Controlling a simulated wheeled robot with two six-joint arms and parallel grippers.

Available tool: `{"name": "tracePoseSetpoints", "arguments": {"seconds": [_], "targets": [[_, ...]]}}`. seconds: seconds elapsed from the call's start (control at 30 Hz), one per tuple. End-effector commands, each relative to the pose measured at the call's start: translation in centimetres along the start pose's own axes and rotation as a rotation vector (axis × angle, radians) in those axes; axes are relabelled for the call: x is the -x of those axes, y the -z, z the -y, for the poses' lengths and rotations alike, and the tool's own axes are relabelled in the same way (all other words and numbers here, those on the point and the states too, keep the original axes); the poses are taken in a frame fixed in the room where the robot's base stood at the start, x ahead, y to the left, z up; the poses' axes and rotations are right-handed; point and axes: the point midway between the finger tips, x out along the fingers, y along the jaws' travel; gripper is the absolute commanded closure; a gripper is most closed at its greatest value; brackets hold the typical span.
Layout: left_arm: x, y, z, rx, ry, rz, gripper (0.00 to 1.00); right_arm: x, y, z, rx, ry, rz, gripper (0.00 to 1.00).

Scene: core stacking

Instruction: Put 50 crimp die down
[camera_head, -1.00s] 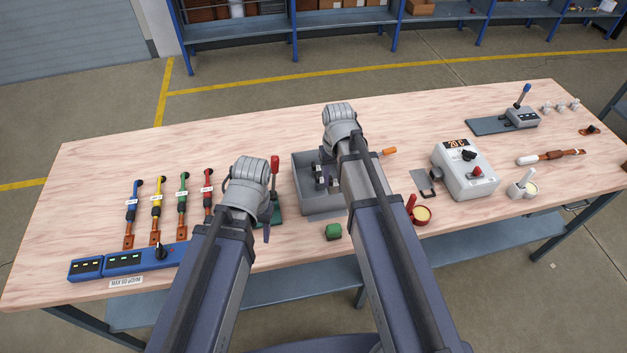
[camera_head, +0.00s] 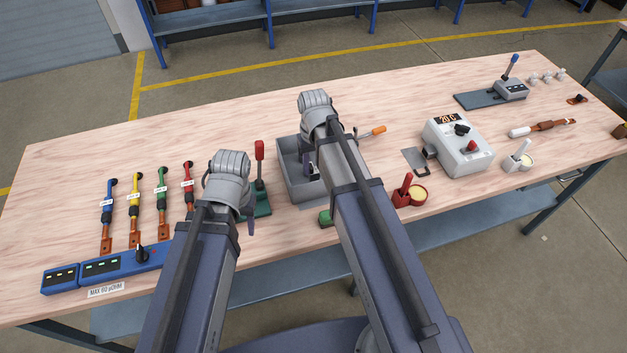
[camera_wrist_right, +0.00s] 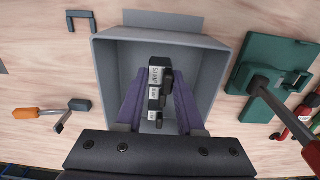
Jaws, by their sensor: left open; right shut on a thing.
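The 50 crimp die (camera_wrist_right: 158,85), a small dark block with white labels, sits between the purple fingers of my right gripper (camera_wrist_right: 158,98) in the right wrist view. My right gripper is shut on it, inside or just above the grey tray (camera_wrist_right: 220,60). Whether the die touches the tray floor I cannot tell. In the head view the tray (camera_head: 286,172) is partly hidden by my right arm. My left gripper (camera_head: 250,222) is open beside the green press with the red lever (camera_head: 259,165); its fingers are mostly hidden.
An orange-handled tool (camera_head: 378,130) lies right of the tray. A grey heater box (camera_head: 460,148) and a red pot (camera_head: 412,194) are further right. Coloured cables (camera_head: 135,205) and a blue meter (camera_head: 120,265) lie left. The back left of the table is clear.

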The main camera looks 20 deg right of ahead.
Motion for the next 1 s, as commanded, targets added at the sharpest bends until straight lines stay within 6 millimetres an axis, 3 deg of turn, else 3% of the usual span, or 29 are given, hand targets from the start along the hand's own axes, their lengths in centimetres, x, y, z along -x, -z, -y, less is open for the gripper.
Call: {"name": "tracePoseSetpoints", "arguments": {"seconds": [0.23,0.53,0.97,1.0], "targets": [[-0.7,0.0,-0.1,0.0,0.0,0.0,0.5,-0.7,0.0,0.0,0.0,0.0,0.0,1.0],[-4.0,0.2,-0.4,0.0,0.0,0.0,0.5,-4.1,0.0,0.0,0.0,0.0,0.0,1.0],[-4.3,0.3,-0.4,0.0,0.0,0.0,0.5,-4.3,0.0,0.0,0.0,0.0,0.0,1.0],[-4.1,0.2,-0.4,0.0,0.0,0.0,0.5,-4.2,0.0,0.0,0.0,0.0,0.0,0.58]]}}
